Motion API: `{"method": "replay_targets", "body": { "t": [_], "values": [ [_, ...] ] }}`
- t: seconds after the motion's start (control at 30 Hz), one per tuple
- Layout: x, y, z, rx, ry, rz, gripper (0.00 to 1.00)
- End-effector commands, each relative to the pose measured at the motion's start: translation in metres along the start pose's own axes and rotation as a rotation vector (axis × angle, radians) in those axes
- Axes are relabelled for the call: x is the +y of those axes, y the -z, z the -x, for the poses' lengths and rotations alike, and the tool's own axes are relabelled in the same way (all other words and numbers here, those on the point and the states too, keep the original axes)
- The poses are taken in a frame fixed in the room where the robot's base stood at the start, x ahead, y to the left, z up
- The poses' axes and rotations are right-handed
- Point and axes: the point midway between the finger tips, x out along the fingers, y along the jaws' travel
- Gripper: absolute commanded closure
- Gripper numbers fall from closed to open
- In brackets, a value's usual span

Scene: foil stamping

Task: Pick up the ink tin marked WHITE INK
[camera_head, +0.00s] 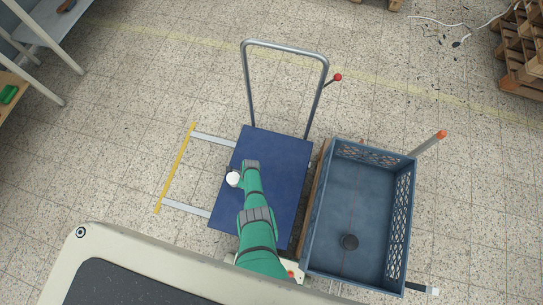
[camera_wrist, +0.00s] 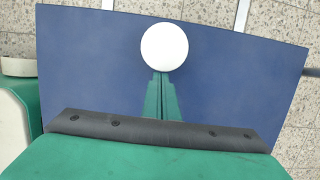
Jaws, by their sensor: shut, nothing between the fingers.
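A white round-topped thing, possibly the ink tin (camera_head: 233,179), is at the left side of the blue cart deck (camera_head: 286,160). It also shows in the wrist view (camera_wrist: 164,46) as a plain white disc. No lettering is readable on it in either view. My gripper (camera_wrist: 160,74) is shut and empty, its green fingers pointing at the near edge of the white disc. Whether the fingertips touch it or are above it, I cannot tell. In the head view my green arm reaches over the deck and hides the fingers.
A yellow-ended frame (camera_head: 175,167) lies left. Pallets (camera_head: 522,50) stand at the far right.

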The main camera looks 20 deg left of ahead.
Motion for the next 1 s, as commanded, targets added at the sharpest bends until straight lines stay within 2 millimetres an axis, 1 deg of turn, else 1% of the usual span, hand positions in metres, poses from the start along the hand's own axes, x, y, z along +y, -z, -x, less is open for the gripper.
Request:
{"method": "replay_targets", "body": {
  "t": [0.03,0.1,0.2,0.33,0.47,1.0],
  "values": [
    [-0.001,-0.013,-0.002,0.0,-0.001,0.008,1.0],
    [0.0,-0.024,-0.006,0.0,-0.002,0.009,1.0],
    [0.001,-0.036,-0.009,0.0,-0.002,0.009,1.0],
    [0.002,-0.045,-0.011,-0.001,-0.001,0.007,1.0],
    [0.003,-0.047,-0.011,0.0,-0.002,0.006,1.0],
    [0.002,-0.045,-0.011,-0.001,-0.001,0.006,1.0]
  ]
}}
